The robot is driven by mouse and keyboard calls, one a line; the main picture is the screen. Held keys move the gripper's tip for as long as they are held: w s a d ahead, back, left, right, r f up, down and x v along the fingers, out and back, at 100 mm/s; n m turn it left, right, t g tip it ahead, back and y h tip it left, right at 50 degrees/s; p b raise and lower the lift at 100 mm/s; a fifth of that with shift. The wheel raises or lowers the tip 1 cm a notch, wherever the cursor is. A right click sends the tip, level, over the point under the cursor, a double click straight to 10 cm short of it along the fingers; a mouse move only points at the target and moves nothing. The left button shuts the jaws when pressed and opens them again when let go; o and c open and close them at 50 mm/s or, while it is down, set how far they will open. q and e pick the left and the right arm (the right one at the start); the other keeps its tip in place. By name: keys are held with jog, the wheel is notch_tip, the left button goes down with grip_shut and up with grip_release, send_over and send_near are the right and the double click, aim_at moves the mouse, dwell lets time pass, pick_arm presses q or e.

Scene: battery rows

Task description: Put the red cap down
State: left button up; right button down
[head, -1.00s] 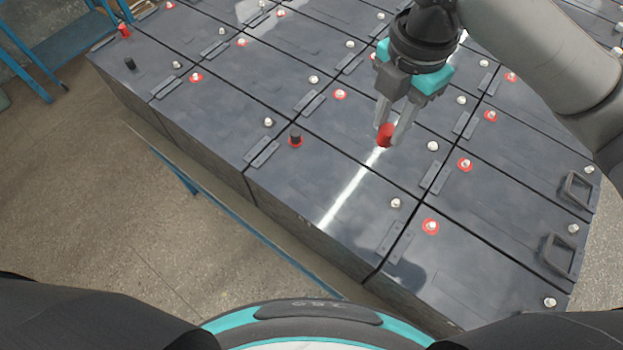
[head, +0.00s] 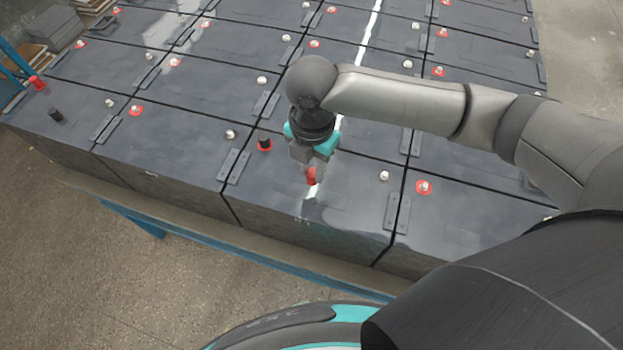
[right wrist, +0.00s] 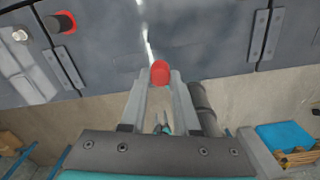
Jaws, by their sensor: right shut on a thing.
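My right gripper (head: 313,182) is shut on a red cap (head: 311,175) near the front edge of a dark battery top (head: 350,205). In the right wrist view the cap (right wrist: 160,72) sits between the two fingertips (right wrist: 158,82). I cannot tell whether the cap touches the battery top. Another red cap (head: 37,83) stands at the far left corner, with a black cap (head: 55,116) near it. My left gripper is not in view.
A black cap on a red-ringed terminal (head: 264,144) stands left of the gripper. A bare silver terminal (head: 384,175) is to its right. Grey connector bars (head: 240,166) cross the seams. The front edge drops to the floor beyond a blue rail (head: 240,257).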

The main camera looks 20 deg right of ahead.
aim_at(312, 173)
jog(key=shift+f, duration=2.65)
jog(key=shift+f, duration=0.15)
jog(key=c, duration=0.6)
grip_release()
jog(key=shift+c, duration=0.2)
notch_tip(312, 173, up, 12)
jog(key=shift+r, duration=0.2)
